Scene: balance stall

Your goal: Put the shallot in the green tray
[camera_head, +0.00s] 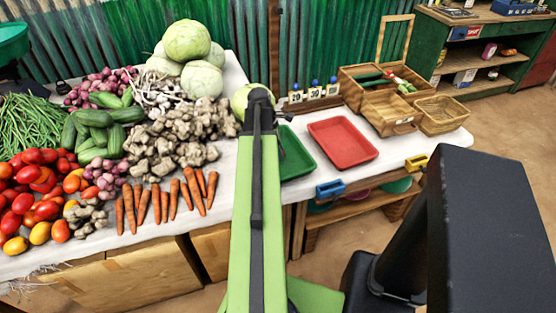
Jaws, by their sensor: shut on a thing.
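The green tray (297,160) lies on the white-covered table, just right of the end of my arm, and its left part is hidden by the arm. The part that shows looks empty. My gripper (261,97) is over the table at the back left of the tray. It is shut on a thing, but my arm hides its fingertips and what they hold. Small reddish-purple bulbs that look like shallots lie in a heap (105,175) at the left and another (100,86) at the back. No single shallot shows apart from them.
A red tray (343,143) is right of the green one. A wooden box (388,109) and a wicker basket (441,115) stand farther right. A pale green round thing (240,100) is right behind my gripper. Ginger (170,140), carrots (160,203) and cabbages (187,40) crowd the left.

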